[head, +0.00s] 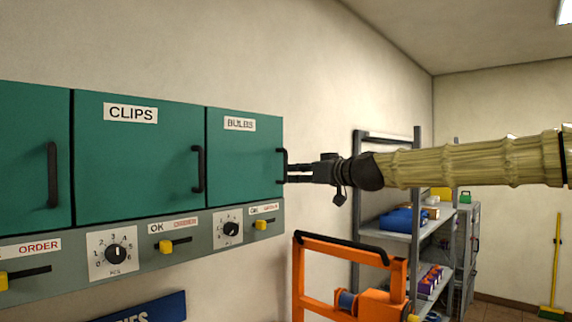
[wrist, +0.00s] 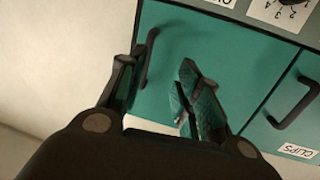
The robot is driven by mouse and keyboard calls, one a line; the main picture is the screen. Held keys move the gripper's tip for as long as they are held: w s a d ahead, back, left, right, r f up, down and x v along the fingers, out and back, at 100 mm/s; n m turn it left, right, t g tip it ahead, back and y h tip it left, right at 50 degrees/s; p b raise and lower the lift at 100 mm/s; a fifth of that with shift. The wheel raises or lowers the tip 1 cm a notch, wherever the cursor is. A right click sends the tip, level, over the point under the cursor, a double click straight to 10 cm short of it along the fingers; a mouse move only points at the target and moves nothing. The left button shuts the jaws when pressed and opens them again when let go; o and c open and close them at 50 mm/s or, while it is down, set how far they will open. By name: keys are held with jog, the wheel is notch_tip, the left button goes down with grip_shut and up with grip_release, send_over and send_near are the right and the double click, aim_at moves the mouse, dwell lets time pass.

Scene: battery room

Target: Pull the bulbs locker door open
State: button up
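The bulbs locker door (head: 240,165) is teal, with a white BULBS label (head: 240,124), and looks shut. Its black bar handle (head: 282,166) is at the door's right edge in the head view. My gripper (head: 293,173) reaches in from the right, with its fingertips at the handle. In the wrist view the scene is turned over; my gripper (wrist: 160,68) has its fingers spread. The handle (wrist: 149,60) shows between them, close to the left finger, with a gap to the right finger. Whether the left finger touches it I cannot tell.
The clips locker door (head: 135,165), shut, adjoins on the left. Below runs a grey panel with knobs (head: 231,229) and yellow sliders (head: 262,225). An orange frame cart (head: 299,275) and a grey shelf rack (head: 385,235) stand to the right, below and beyond my arm.

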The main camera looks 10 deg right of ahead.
notch_tip(320, 180, up, 3)
jog(key=d, duration=0.2)
jog(key=t+p, duration=0.1)
jog(key=p, duration=0.4)
send_over(286, 177)
jog(key=shift+w+r, duration=0.2)
jog(key=shift+w, duration=0.15)
grip_shut()
